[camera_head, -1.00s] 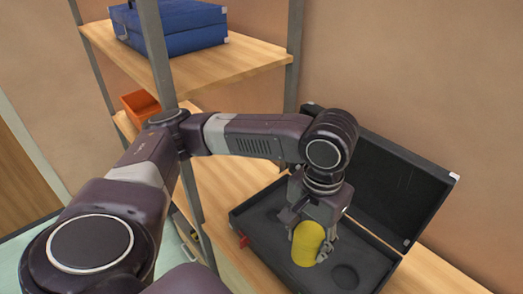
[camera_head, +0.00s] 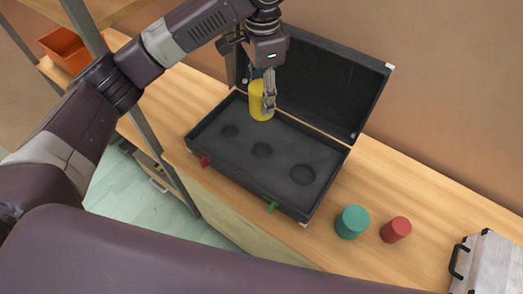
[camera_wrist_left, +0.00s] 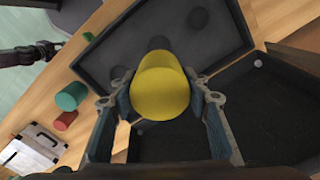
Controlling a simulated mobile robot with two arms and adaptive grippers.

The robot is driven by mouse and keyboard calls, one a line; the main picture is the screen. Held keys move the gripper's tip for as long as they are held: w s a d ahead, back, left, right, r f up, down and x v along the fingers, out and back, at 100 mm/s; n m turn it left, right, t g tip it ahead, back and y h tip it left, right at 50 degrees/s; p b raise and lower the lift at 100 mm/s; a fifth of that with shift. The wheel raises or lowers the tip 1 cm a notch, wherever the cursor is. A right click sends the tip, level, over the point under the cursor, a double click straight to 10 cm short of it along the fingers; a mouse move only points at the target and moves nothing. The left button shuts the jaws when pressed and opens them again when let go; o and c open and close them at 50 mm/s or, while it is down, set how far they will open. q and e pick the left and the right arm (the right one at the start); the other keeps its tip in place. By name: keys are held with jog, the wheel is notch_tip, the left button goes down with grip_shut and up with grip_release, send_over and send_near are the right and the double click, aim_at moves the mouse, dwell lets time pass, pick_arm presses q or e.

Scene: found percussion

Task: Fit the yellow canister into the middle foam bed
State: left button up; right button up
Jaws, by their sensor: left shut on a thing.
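The yellow canister (camera_head: 261,100) is upright in my left gripper (camera_head: 268,92), which is shut on it above the back edge of the open black case. The left wrist view also shows the canister (camera_wrist_left: 160,86) between the two fingers of my left gripper (camera_wrist_left: 160,100). The open case (camera_head: 318,200) has a foam insert with three round beds in a row. The middle foam bed (camera_head: 262,150) is empty and lies in front of the canister, apart from it. The left bed (camera_head: 229,131) and the larger right bed (camera_head: 302,174) are empty too.
A green canister (camera_head: 352,222) and a red canister (camera_head: 396,229) stand right of the case. A silver case (camera_head: 497,265) lies at the far right. The raised lid (camera_head: 330,85) stands behind the canister. A shelf post (camera_head: 160,150) and orange bin (camera_head: 68,48) are left.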

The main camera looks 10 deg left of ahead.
pick_arm(q)
notch_tip(320, 180, down, 20)
jog(key=shift+r+p, duration=0.1)
jog(key=shift+p, duration=0.55)
jog(key=shift+f, duration=0.2)
jog(key=shift+s+f, duration=0.25)
jog(key=shift+f, duration=0.1)
jog(key=o, duration=1.1)
jog(key=shift+s+f, duration=0.1)
jog(key=shift+f, duration=0.05)
jog(key=shift+o, duration=0.7)
jog(key=shift+w+f, duration=0.15)
jog(key=shift+w, duration=0.05)
jog(key=shift+r, duration=0.2)
